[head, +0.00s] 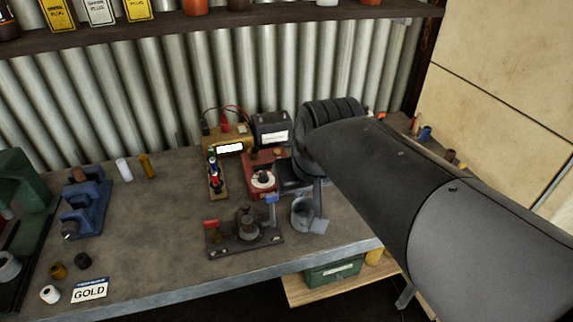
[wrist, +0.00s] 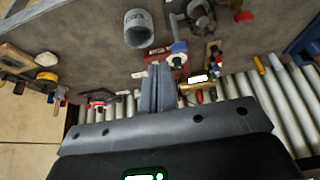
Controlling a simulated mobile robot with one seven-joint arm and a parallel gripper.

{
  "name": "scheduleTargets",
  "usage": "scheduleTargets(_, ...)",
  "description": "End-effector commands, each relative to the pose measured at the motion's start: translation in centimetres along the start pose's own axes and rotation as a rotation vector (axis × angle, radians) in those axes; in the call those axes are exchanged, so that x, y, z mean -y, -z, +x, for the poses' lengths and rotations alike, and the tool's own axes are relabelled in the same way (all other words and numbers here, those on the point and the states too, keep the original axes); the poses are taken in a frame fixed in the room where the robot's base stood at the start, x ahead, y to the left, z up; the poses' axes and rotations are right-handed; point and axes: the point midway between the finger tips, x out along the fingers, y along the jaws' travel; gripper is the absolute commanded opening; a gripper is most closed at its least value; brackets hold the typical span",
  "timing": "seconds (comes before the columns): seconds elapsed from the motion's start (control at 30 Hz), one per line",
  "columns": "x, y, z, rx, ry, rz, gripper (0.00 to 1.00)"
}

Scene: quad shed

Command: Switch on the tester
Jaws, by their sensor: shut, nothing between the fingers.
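A brass-coloured box with a bright white panel (head: 229,146), with red and black leads on top, stands at the back of the bench; it looks like the tester.
A grey cup (wrist: 138,28) stands close to my gripper. A dark fixture (head: 246,238) with red and blue parts sits at the bench front. A dark box with a white label (head: 272,130) stands beside the brass box. The bench's left middle is mostly clear.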

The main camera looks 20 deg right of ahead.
Motion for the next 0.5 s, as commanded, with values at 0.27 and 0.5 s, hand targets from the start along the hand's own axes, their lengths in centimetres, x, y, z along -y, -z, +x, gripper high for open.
scheduleTargets(0.27,-1.3,6.8,2.5,0.041,-0.001,0.001,0.0)
scheduleTargets(0.5,-2.7,12.1,5.8,0.072,-0.001,0.002,0.0)
